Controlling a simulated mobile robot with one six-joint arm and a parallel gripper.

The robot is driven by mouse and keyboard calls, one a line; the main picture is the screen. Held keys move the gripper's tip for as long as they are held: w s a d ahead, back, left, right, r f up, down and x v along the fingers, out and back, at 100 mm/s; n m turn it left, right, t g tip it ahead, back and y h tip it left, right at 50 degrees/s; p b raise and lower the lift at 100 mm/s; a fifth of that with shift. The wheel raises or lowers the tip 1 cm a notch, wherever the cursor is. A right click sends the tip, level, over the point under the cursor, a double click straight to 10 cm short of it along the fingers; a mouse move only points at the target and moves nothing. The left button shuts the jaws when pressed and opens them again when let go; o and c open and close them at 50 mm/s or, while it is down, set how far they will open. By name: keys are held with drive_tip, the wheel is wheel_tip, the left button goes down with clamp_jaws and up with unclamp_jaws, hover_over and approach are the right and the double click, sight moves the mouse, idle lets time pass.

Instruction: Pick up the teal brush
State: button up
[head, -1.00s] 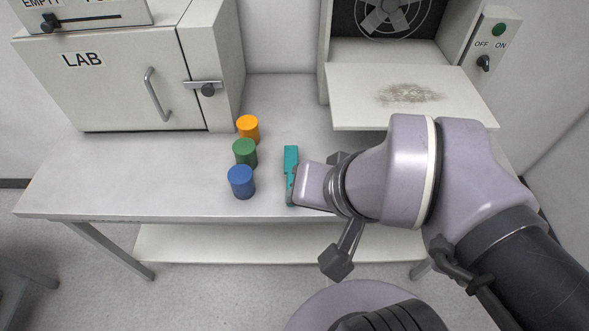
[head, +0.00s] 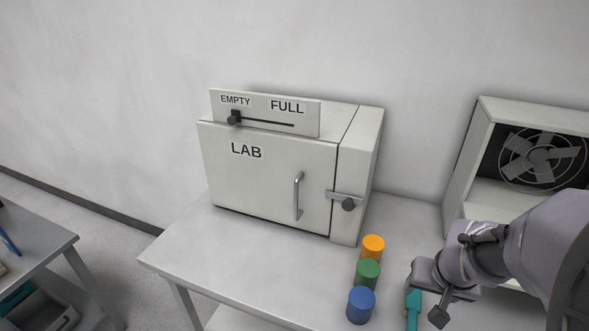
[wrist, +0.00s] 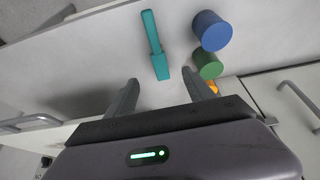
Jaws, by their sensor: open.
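The teal brush (head: 413,309) lies on the table to the right of the coloured cylinders, partly cut off by the bottom edge of the head view. In the wrist view the whole brush (wrist: 153,40) shows, its broader end towards my gripper. My gripper (wrist: 163,84) is open, with one finger on each side and nothing held. The brush's broader end lies just beyond the fingertips, roughly in line with the gap. In the head view my gripper covers part of the brush's far side. The height of the fingers above the table is hard to tell.
Blue (head: 361,306), green (head: 367,274) and orange (head: 372,248) cylinders stand in a row left of the brush. A LAB cabinet (head: 265,185) with a handle is behind them. A fan housing (head: 468,160) stands at right. Bare table (head: 230,262) lies at left.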

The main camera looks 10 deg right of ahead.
drive_tip(key=b, duration=0.4)
hover_over(414, 306)
drive_tip(key=s+a, duration=0.1)
drive_tip(key=s, duration=0.1)
drive_tip(key=f, duration=0.9)
drive_tip(key=shift+s+a+f, duration=0.1)
drive_tip(key=shift+s+f, duration=0.1)
drive_tip(key=b+x, duration=0.2)
drive_tip(key=x, duration=0.3)
drive_tip(key=shift+w+f, duration=0.15)
drive_tip(key=shift+a, duration=0.1)
clamp_jaws()
